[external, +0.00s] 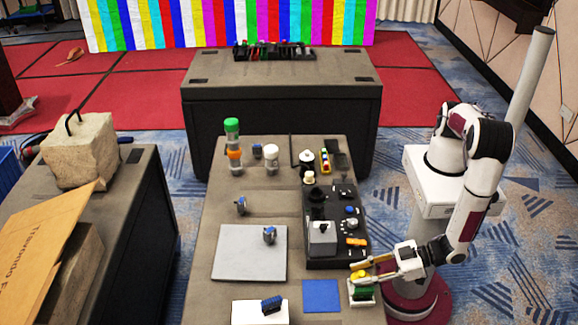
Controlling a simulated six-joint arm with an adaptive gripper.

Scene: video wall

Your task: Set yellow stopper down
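The yellow stopper (361,274) is small and shows at the lower right of the near table, just above a small white and green holder (362,293). My gripper (355,275) reaches in from the right, with its two pale yellow fingers on either side of the stopper. I cannot tell whether the fingers press on the stopper or stand slightly apart from it. I also cannot tell whether the stopper rests on the holder or hangs just above it.
A blue square mat (321,295) lies left of the holder. A black tray (348,190) with several parts stands behind it. A grey plate (236,265) lies at left, and a white block (252,314) at the front. A green-capped bottle (232,130) stands at the back.

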